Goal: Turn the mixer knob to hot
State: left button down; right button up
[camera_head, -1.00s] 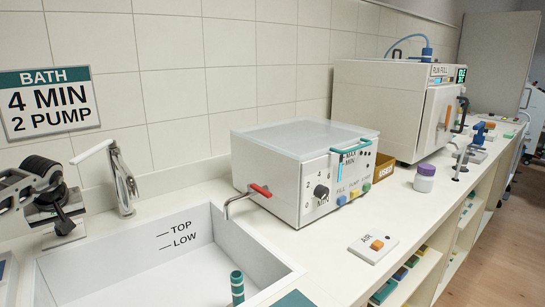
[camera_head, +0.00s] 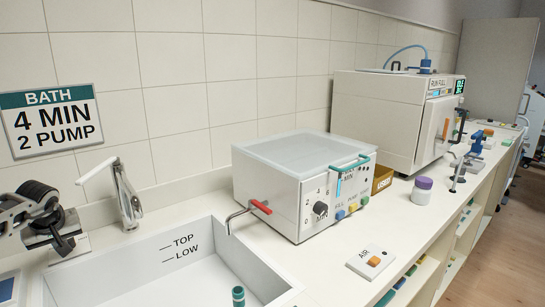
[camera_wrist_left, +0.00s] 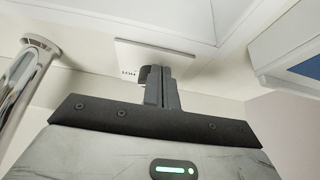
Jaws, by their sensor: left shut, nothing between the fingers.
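The mixer knob (camera_wrist_left: 146,76) is a small dark cylinder on a pale plate (camera_wrist_left: 166,55) in the left wrist view. The plate carries a small label (camera_wrist_left: 128,73) that appears to read HOT upside down. My left gripper (camera_wrist_left: 168,75) is shut and empty, its fingers immediately beside the knob and partly covering it. I cannot tell whether they touch it. In the head view my left gripper (camera_head: 62,241) is low over the same plate (camera_head: 72,250) at the left, hiding the knob. My right gripper is out of view.
A chrome tap (camera_head: 130,200) stands just right of the plate, behind a white sink (camera_head: 165,265) marked TOP and LOW. A white bath box (camera_head: 270,190) with a red-handled spout stands right of the sink. Open counter lies in front of the box, around the AIR switch (camera_head: 373,261).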

pick_arm(q)
jog(key=shift+s+r, duration=0.1)
jog(key=shift+r, duration=0.1)
notch_tip(320, 180, up, 4)
jog(key=p, duration=0.3)
jog(key=shift+p, duration=0.4)
jog(key=shift+r, duration=0.8)
